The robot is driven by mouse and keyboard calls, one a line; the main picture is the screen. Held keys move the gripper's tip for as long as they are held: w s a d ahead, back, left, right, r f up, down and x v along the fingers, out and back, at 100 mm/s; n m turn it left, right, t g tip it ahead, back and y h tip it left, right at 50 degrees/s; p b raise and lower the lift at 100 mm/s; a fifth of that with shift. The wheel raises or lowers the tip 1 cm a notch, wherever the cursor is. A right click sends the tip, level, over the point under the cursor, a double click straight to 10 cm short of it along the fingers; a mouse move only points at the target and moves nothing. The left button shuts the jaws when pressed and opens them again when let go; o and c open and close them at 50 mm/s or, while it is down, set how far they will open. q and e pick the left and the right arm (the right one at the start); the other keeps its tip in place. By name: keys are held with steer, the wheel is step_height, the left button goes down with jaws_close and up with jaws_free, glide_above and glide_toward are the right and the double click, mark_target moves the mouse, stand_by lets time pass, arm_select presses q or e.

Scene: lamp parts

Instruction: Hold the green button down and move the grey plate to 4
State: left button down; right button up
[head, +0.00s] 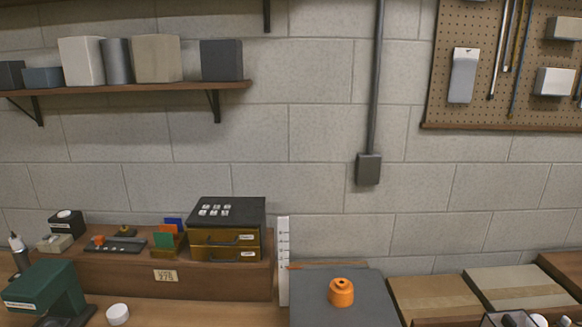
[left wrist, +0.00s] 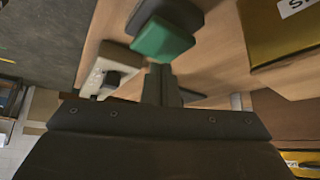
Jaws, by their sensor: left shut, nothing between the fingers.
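The grey plate (head: 308,300) lies flat at the front middle in the head view, with an orange knob (head: 341,293) on it. An upright white scale (head: 283,260) with small numbers stands at its left edge. In the left wrist view my left gripper (left wrist: 160,72) is shut and empty. Its tips are just below a green square block (left wrist: 162,40) with a dark body behind it; I cannot tell whether they touch. I cannot tell if this block is the green button. In the head view a green block (head: 163,240) stands on the wooden riser. Neither gripper shows there.
The wooden riser (head: 220,287) holds a brass-fronted drawer box (head: 213,238) and several small parts. A dark green machine (head: 44,288) and a white round cap (head: 117,314) are at front left. Cardboard boxes (head: 430,297) are at right. The left wrist view shows a pale box (left wrist: 100,73) nearby.

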arm_select(q)
steer(key=shift+f+b, duration=0.65)
steer(key=shift+f, duration=0.6)
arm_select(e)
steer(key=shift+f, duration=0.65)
arm_select(q)
steer(key=shift+f, duration=0.1)
steer(key=shift+s+f, duration=0.1)
steer(key=shift+f, duration=0.1)
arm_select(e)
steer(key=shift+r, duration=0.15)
arm_select(q)
steer(key=shift+f, duration=0.1)
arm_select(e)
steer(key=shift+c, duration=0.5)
